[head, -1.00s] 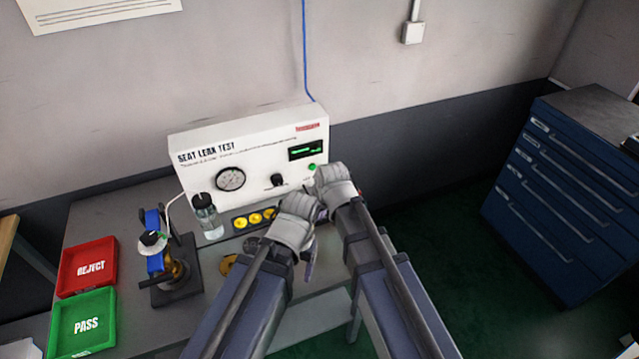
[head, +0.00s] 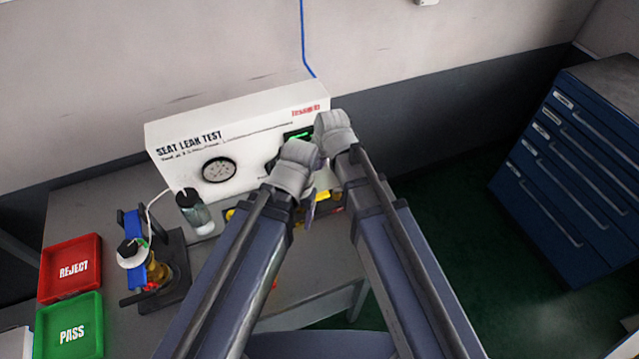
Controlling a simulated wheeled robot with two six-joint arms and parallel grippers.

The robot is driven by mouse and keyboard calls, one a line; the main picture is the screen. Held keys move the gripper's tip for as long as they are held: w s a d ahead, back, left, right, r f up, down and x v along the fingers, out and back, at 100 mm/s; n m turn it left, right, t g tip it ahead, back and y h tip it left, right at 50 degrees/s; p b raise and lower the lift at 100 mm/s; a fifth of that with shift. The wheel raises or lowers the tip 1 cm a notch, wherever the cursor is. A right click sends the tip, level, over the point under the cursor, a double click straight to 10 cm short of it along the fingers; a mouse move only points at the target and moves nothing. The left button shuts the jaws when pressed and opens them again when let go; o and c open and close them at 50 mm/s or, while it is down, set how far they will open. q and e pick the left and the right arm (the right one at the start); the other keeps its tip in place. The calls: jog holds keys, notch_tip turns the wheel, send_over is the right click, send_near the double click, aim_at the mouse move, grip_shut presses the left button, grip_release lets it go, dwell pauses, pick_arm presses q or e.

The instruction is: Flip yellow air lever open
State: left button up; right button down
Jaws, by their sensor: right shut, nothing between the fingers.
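The white seat leak test box (head: 185,135) stands at the back of the bench, with a round gauge (head: 219,170) on its face. A yellow patch (head: 322,197) shows low at the box's front, just right of my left gripper; I cannot tell whether it is the air lever or one of the yellow discs. My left gripper (head: 298,166) is in front of the box, and its fingers are too hidden to read. My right gripper (head: 334,132) is shut and empty at the box's right end. My two arms hide much of the box's lower front.
A blue valve on a dark stand (head: 134,262) and a clear bottle (head: 194,212) stand left of my arms. A red REJECT tray (head: 50,288) and a green PASS tray (head: 88,342) lie at the far left. A blue drawer cabinet (head: 570,170) stands at the right.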

pick_arm(q)
jog(key=shift+w+f, duration=0.1)
pick_arm(e)
jog(key=shift+w+f, duration=0.1)
pick_arm(q)
notch_tip(320, 180, down, 10)
jog(key=b, duration=1)
pick_arm(e)
jog(key=x, duration=1)
jog(key=shift+f, duration=0.2)
pick_arm(q)
jog(key=shift+r+p, duration=0.3)
jog(key=shift+r, duration=0.1)
pick_arm(e)
jog(key=s, duration=0.1)
jog(key=s+d, duration=0.1)
jog(key=s, duration=0.1)
jog(key=shift+s+d+r, duration=0.15)
jog(key=shift+s+r, duration=0.15)
jog(key=shift+s, duration=0.2)
